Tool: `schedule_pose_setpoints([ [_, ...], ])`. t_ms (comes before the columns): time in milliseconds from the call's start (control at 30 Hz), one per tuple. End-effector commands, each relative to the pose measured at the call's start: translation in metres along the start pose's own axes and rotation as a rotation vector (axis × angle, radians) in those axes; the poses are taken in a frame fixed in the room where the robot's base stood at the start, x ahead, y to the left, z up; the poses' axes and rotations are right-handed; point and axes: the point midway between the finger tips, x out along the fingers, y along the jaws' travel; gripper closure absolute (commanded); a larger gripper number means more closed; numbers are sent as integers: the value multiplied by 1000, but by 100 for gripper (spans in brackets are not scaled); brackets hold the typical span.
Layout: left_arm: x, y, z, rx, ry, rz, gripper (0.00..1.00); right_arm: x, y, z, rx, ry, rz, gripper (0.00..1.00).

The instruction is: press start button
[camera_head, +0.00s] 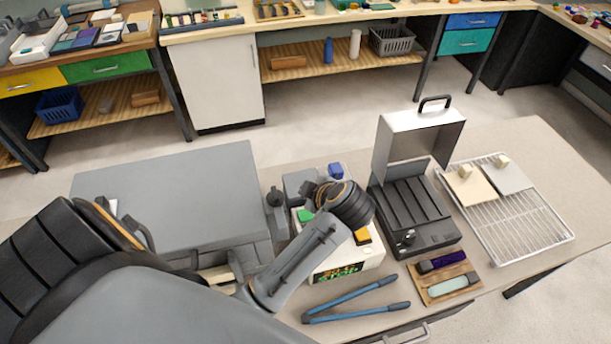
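A white control box (375,260) with a lit green-lettered display (338,271) stands on the bench, partly behind my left arm. A green button (305,215) shows at its left and a yellow one (362,236) at its right. I cannot read which button is start. My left arm reaches in from the left and crosses over the box. Its wrist end, with the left gripper (318,193), is above the back of the box. The fingers are small and mostly hidden, so I cannot tell their opening or any contact with a button. My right gripper is not in view.
Right of the box is a dark grooved device (415,215) with its silver lid (418,140) raised. Beyond it is a wire rack (525,230) with two plates. Blue-handled tongs (350,298) and a wooden tray (440,293) lie in front. A large grey machine (180,190) stands left.

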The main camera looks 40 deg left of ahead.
Motion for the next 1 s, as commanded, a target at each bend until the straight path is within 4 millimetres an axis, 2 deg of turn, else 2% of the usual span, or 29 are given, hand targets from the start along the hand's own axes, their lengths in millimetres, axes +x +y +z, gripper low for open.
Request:
schedule_pose_setpoints([
  [33, 9, -6, 6, 0, 1, 1, 100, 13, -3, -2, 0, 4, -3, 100],
  [367, 37, -27, 27, 0, 0, 1, 100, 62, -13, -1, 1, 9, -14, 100],
  [600, 49, -36, 36, -1, 0, -1, 100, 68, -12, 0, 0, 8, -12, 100],
  [1000, 50, -36, 36, -1, 0, 0, 100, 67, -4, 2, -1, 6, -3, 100],
])
